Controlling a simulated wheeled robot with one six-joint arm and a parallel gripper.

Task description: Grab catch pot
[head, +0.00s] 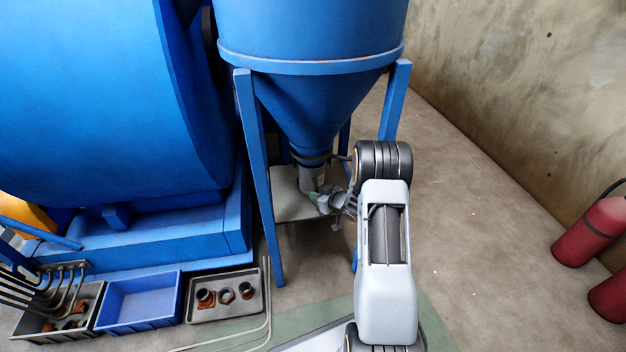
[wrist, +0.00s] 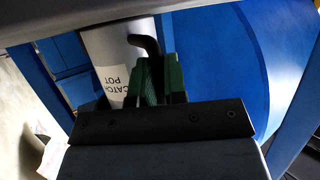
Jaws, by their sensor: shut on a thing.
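The catch pot (wrist: 104,50) is a pale grey cylinder with a white label reading "CATCH POT", upside down in the wrist view. A dark curved handle (wrist: 145,44) stands out from its side. My gripper (wrist: 160,75) has green fingers, shut on this handle. In the head view the catch pot (head: 312,180) is small, below the spout of the blue hopper, and my gripper (head: 328,200) reaches it from the right. My arm and wrist partly cover the area, so the pot's base and its contact with the shelf are hard to make out.
The blue hopper (head: 310,60) stands on blue legs (head: 258,180) around a grey shelf (head: 290,208). A blue bin (head: 140,300) and a grey tray with fittings (head: 228,310) lie at lower left. Red cylinders (head: 597,230) stand at right. Floor right of my arm is clear.

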